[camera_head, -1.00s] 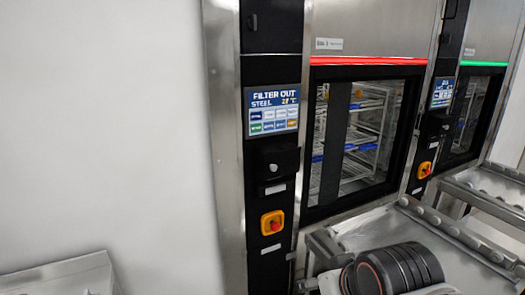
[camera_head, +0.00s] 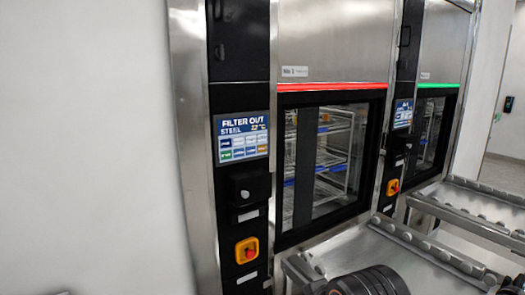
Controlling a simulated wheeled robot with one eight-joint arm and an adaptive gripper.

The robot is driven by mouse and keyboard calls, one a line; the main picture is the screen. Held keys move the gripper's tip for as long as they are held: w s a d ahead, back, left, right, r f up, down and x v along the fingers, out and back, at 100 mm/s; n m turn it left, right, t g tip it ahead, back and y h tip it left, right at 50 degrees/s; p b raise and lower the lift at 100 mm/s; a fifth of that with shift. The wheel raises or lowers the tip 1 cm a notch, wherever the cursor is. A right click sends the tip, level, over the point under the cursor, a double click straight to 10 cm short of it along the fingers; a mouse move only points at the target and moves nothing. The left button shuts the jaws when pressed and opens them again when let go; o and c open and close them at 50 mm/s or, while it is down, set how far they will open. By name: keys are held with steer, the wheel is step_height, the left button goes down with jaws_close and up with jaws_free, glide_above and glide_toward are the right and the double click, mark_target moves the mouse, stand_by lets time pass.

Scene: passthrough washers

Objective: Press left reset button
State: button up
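The left washer's black control column (camera_head: 240,195) stands left of its glass door. Its screen (camera_head: 241,138) reads "FILTER OUT STEEL" above several small coloured tiles. Below the screen is a black box-like fitting (camera_head: 249,187), with a white label under it. Lower down, a red knob on a yellow-orange square plate (camera_head: 247,250) sits on the column. No button is legibly marked as reset. A dark ribbed cylindrical part (camera_head: 368,283), likely a link of my arm, shows at the bottom edge. My gripper is not in view.
The left washer's door (camera_head: 328,165) is closed under a red light strip (camera_head: 332,86). A second washer to the right has a green strip (camera_head: 437,85) and its own red-and-yellow button (camera_head: 393,187). Metal roller tables (camera_head: 420,255) jut out before both doors. A blank white wall (camera_head: 85,140) fills the left.

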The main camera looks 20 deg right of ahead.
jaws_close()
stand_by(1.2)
